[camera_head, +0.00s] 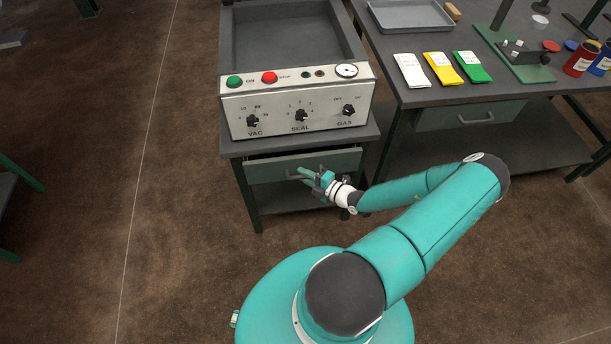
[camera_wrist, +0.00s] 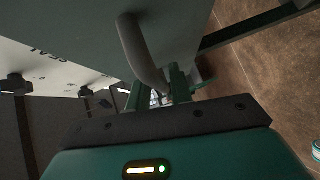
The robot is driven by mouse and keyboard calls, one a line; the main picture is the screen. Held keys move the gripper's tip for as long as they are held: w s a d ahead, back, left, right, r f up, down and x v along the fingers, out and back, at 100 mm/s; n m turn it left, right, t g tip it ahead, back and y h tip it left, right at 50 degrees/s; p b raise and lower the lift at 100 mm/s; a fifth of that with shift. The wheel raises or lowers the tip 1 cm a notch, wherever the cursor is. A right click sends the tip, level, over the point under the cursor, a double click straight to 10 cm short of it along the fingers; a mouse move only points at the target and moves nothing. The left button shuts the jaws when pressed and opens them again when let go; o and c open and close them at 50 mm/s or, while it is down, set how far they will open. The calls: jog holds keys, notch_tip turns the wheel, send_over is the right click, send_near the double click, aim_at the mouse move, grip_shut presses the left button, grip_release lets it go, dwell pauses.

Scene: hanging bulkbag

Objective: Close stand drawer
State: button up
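The stand drawer (camera_head: 285,168) is grey and sits under the top of the stand, below the control panel. A dark gap shows above its front, so it appears slightly pulled out. My gripper (camera_head: 306,173) is at the drawer front, by the right part of its handle (camera_head: 291,177). In the wrist view the curved grey handle (camera_wrist: 140,52) reaches down toward my gripper's fingers (camera_wrist: 159,92). The two green fingers stand apart with a gap between them. Whether they touch the handle is not clear.
A sealing machine (camera_head: 297,105) with knobs and buttons stands on the stand (camera_head: 232,148). To the right is a workbench (camera_head: 404,95) with packets, a tray (camera_head: 410,14) and jars. The brown floor left of the stand is clear.

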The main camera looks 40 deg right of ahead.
aim_at(306, 167)
grip_shut()
jog(key=w+d, duration=0.2)
jog(key=w, duration=0.1)
jog(key=shift+w+d, duration=0.1)
jog(key=shift+d, duration=0.15)
jog(key=shift+w, duration=0.1)
jog(key=shift+o, duration=0.2)
grip_release()
jog(key=shift+r, duration=0.1)
